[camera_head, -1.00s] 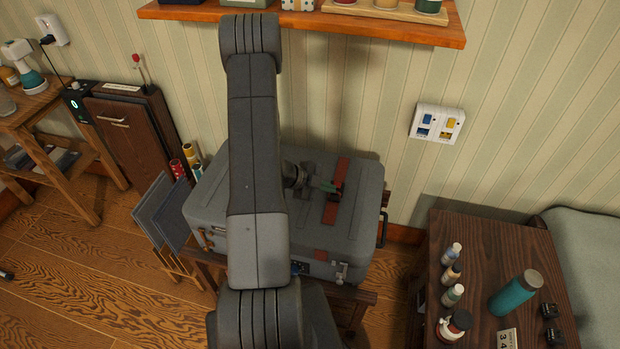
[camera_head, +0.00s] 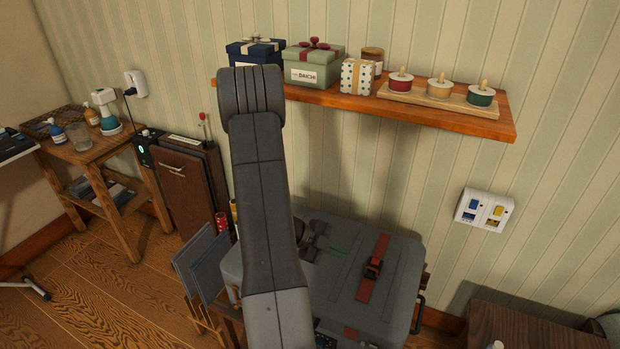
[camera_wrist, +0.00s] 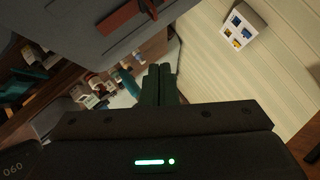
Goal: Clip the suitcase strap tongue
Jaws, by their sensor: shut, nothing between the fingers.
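The grey suitcase (camera_head: 335,285) lies flat below the shelf, partly hidden by my arm. A red strap (camera_head: 378,250) runs across its lid, with a dark buckle (camera_head: 373,268) midway. The strap's two sides appear to meet at the buckle, but I cannot tell whether the tongue is clipped. My gripper (camera_head: 337,250), with green fingers, is left of the strap and apart from it. In the wrist view, the gripper's fingers (camera_wrist: 158,84) are together and empty. Part of the strap (camera_wrist: 125,20) shows there on the suitcase (camera_wrist: 60,35).
A wooden shelf (camera_head: 420,110) with gift boxes and candles hangs above the suitcase. Blue-grey panels (camera_head: 207,262) stand left of it. A dark cabinet (camera_head: 525,332) is at the lower right.

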